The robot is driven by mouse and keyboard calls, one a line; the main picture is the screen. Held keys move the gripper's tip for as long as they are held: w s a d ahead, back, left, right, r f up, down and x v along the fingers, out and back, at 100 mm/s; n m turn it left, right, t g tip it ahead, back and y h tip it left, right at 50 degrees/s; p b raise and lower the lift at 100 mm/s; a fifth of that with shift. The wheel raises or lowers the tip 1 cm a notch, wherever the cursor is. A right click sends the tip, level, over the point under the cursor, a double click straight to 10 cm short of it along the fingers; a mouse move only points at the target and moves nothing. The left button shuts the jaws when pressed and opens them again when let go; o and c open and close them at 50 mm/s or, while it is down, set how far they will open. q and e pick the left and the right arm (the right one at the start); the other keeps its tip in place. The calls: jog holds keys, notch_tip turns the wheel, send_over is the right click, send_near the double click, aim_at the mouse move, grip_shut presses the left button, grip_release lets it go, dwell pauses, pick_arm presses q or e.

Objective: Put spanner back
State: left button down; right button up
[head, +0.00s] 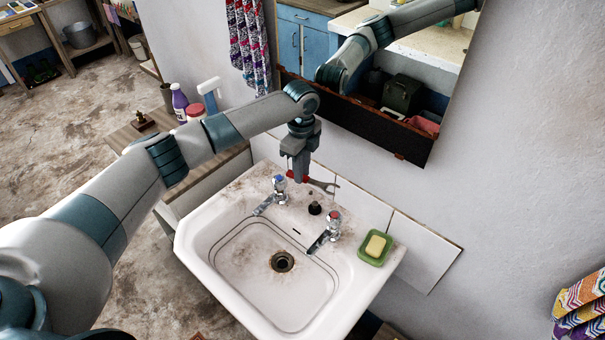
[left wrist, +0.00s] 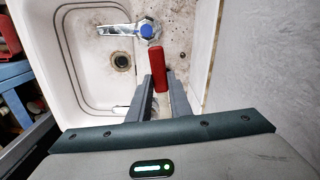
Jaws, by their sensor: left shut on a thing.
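The spanner (head: 325,186) has a red handle and a grey metal end. My left gripper (head: 299,178) points down over the back of the washtrough, by the wall, and is shut on the spanner's red handle. In the head view the grey end sticks out to the right of the fingers, near the black plug. In the left wrist view the red handle (left wrist: 153,37) rises between the fingers (left wrist: 161,82) beside the blue-topped tap; the grey end is largely hidden there. My right gripper is in neither view.
The washtrough (head: 205,242) has a blue-topped tap (head: 279,188), a red-topped tap (head: 333,222) and a black plug (head: 314,208). A green dish (head: 367,256) with yellow soap stands at right. Bottles stand on the wooden counter (head: 185,172) at left. A mirror (head: 437,60) hangs above.

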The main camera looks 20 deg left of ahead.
pick_arm(q)
jog(key=n, duration=0.1)
jog(key=s+d+r+n+b, duration=0.1)
jog(key=shift+s+r+n, duration=0.15)
jog(key=shift+s+n, duration=0.1)
jog(key=shift+n, duration=0.05)
jog(key=s+r+n+b, duration=0.3)
jog(key=s+n+b, duration=0.5)
jog(key=s+n, duration=1)
jog(key=s, duration=0.5)
jog(key=shift+d, duration=0.15)
